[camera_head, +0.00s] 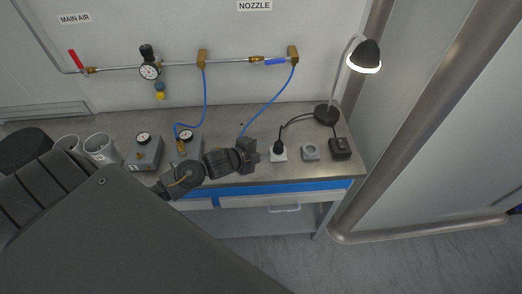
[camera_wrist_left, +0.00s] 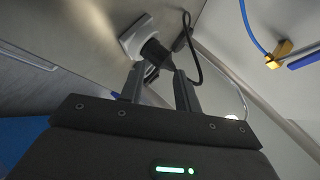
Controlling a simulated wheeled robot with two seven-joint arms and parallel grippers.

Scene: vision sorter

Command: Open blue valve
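The blue valve handle (camera_head: 275,62) lies along the metal pipe on the back wall, under the NOZZLE label (camera_head: 254,6), between brass fittings. In the left wrist view a blue handle (camera_wrist_left: 305,60) shows at the right edge, partly cut off, beside a brass fitting (camera_wrist_left: 279,54). My left gripper (camera_head: 256,153) is low over the bench, well below the valve and apart from it. Its fingers (camera_wrist_left: 160,84) stand apart with a gap between them. A black plug (camera_wrist_left: 155,52) in a white socket shows beyond the fingers; contact cannot be told. My right gripper is not in view.
A desk lamp (camera_head: 366,55) stands at the bench's right. The black plug (camera_head: 278,147) and a grey block (camera_head: 310,152) are right of my gripper. Blue hoses (camera_head: 268,103) hang from the pipe. A red handle (camera_head: 76,60) and gauge (camera_head: 149,71) are left. Boxes and cups stand on the bench.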

